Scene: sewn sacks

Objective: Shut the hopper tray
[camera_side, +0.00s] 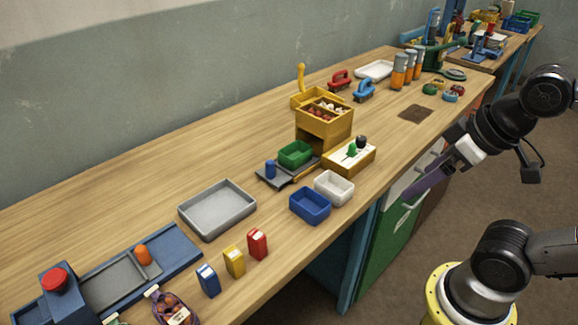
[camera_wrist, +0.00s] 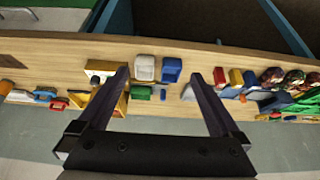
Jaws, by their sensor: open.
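The yellow hopper (camera_side: 326,138) stands mid-bench in the side view. Its open-topped tray (camera_side: 322,115) holds small red and pale pieces and appears to jut out at the front. A yellow lever (camera_side: 300,78) rises behind it. In the wrist view the yellow hopper (camera_wrist: 108,100) is partly hidden behind my left finger. My gripper (camera_side: 410,190) is off the bench's front edge, to the right of the hopper and apart from it. In the wrist view my gripper (camera_wrist: 157,76) has its two fingers wide apart with nothing between them touching either.
A green bin (camera_side: 296,154) sits below the hopper's front on a dark base. A white bin (camera_side: 334,187), blue bin (camera_side: 310,205) and yellow box with a white top (camera_side: 349,157) stand nearby. A grey tray (camera_side: 217,210) lies left. Bare wood lies behind the hopper.

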